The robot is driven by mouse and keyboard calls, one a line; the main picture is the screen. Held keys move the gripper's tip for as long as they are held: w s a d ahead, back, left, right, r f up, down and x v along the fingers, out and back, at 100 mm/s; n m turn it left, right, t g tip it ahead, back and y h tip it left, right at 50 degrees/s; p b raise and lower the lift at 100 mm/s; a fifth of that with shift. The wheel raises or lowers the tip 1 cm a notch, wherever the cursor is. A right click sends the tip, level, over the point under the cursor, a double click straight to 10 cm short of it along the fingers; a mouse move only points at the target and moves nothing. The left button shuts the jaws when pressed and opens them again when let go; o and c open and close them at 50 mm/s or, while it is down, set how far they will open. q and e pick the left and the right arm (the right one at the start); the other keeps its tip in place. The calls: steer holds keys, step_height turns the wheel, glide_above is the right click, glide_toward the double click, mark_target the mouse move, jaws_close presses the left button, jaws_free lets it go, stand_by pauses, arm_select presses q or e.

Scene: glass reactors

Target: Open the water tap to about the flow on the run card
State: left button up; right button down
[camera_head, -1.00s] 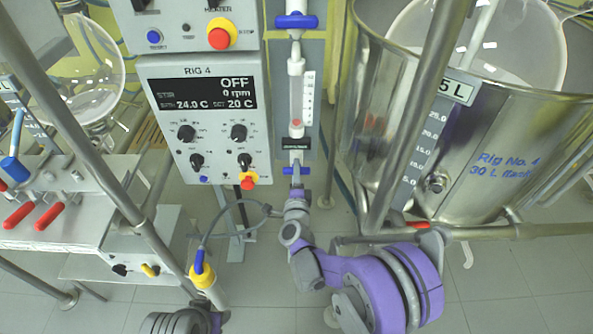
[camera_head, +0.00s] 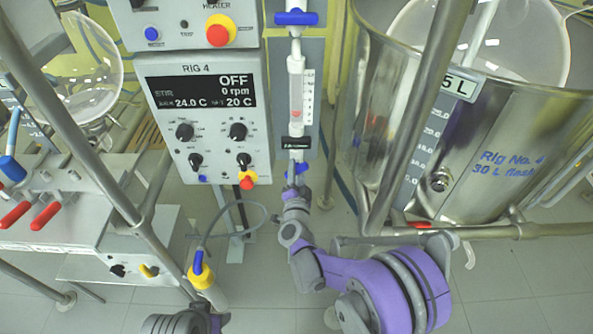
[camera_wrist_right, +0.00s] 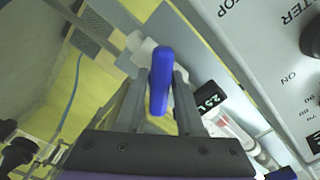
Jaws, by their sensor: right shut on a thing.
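The water tap is a blue handle (camera_head: 292,170) at the foot of the flowmeter, a clear upright tube (camera_head: 296,85) with a scale beside it. A red float (camera_head: 296,113) sits in the lower part of the tube. My right gripper (camera_head: 295,184) reaches up from below and is shut on the blue handle, partly hiding it. In the right wrist view the blue handle (camera_wrist_right: 160,65) stands between the two fingers. The handle looks tilted in the head view. No run card can be made out.
A second blue tap (camera_head: 296,18) sits above the tube. Left of it is the RIG 4 control box (camera_head: 212,165), its display reading OFF. A steel vessel (camera_head: 510,135) and metal poles (camera_head: 412,120) stand close on the right. A thin hose (camera_head: 236,203) loops left of my gripper.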

steer(key=n, duration=0.4)
steer(key=shift+n, duration=2.2)
steer(key=c, duration=0.7)
jaws_free()
steer(key=s+p, duration=0.1)
steer(key=s, duration=1)
steer(key=shift+w+r+n, duration=0.1)
steer(key=shift+n, duration=0.2)
